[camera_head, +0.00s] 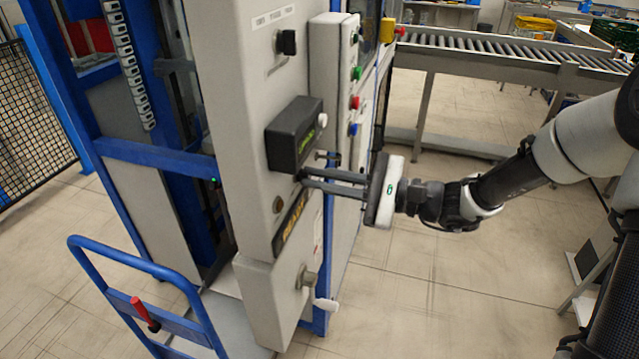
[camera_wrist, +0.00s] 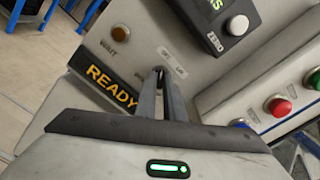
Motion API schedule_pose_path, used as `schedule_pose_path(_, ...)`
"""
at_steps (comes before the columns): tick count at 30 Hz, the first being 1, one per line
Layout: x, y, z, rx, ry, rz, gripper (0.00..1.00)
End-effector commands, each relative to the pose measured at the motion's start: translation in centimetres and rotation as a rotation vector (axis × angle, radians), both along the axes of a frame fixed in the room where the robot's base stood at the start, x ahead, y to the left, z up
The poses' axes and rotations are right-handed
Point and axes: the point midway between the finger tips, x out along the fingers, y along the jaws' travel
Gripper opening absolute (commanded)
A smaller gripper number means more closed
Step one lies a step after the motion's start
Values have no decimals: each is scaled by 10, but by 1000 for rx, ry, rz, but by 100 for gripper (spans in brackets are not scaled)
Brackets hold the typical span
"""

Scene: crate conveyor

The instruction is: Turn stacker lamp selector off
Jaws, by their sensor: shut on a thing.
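My gripper (camera_head: 304,176) is at the front of the grey control cabinet (camera_head: 240,90), just under the black display box. In the wrist view its two dark fingers (camera_wrist: 160,74) come together at the panel, beside small white labels (camera_wrist: 173,60) too small to read surely. It is shut on the small lamp selector there. The fingers hide nearly all of the selector, so I cannot tell which way it points. The yellow-lettered READY sign (camera_wrist: 110,88) is left of the fingertips. The amber WAIT lamp (camera_wrist: 121,33) is above that sign.
The black display box (camera_head: 293,135) with a white ZERO button (camera_wrist: 238,25) juts out close above the fingers. A black rotary knob (camera_head: 287,42) is higher up. Green, red and blue buttons (camera_head: 355,102) are on the panel to the right. A blue trolley (camera_head: 130,255) stands below left.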

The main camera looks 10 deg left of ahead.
Motion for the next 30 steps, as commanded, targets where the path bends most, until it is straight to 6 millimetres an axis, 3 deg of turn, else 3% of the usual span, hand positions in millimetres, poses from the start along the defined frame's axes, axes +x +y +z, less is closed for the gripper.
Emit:
schedule_pose_path(17,0,0,-1,-4,-27,0,0)
schedule_pose_path(18,0,0,-1,-4,-27,0,15)
schedule_pose_path(20,0,0,-1,-4,-27,0,25)
schedule_pose_path(30,0,-2,0,-3,-27,-1,27)
